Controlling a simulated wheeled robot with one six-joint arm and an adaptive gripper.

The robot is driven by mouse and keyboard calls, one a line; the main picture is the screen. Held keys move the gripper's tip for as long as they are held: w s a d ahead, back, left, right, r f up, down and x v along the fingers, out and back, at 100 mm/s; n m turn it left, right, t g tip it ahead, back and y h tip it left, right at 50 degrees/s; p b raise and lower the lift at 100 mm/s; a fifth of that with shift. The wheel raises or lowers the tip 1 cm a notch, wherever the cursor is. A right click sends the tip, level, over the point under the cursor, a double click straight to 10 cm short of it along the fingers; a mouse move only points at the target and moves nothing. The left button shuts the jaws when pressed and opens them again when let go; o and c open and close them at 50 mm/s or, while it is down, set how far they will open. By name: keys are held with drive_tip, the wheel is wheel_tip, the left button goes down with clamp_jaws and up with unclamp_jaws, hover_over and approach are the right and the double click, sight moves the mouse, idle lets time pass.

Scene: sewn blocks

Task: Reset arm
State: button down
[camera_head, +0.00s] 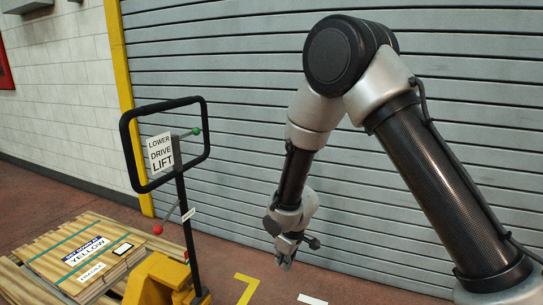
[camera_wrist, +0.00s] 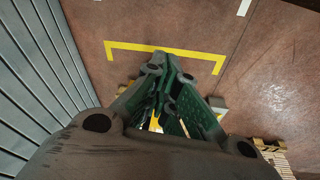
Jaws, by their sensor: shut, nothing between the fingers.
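My arm reaches across the right half of the head view, bent at the elbow, with my gripper (camera_head: 285,258) hanging down at its end. The gripper is in the air in front of the grey roller shutter. In the wrist view my gripper (camera_wrist: 163,88) shows its green inner links, and its fingers are closed together. Nothing is held between them. Below it is the red-brown floor with a yellow corner marking (camera_wrist: 185,57).
A yellow pallet jack (camera_head: 155,278) with a black handle and a "LOWER DRIVE LIFT" sign (camera_head: 160,152) stands left of my gripper. A wooden pallet load (camera_head: 60,240) lies farther left. The roller shutter (camera_head: 235,110) is behind.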

drive_tip(key=s+d+r+m, duration=0.3)
drive_tip(key=s+d+r, duration=0.5)
drive_tip(key=d+r, duration=0.3)
drive_tip(key=s+d+r+m+t+h, duration=0.1)
drive_tip(key=s+d+r+m, duration=0.3)
drive_tip(key=s+d+r, duration=0.4)
drive_tip(key=s+d+r+m+t, duration=0.1)
drive_tip(key=s+d+r+m, duration=0.3)
drive_tip(key=s+d+r, duration=0.4)
drive_tip(key=d+r, duration=0.5)
drive_tip(key=r, duration=0.1)
drive_tip(key=shift+d+r+h, duration=0.3)
drive_tip(key=shift+d+r, duration=0.05)
drive_tip(key=shift+r, duration=0.05)
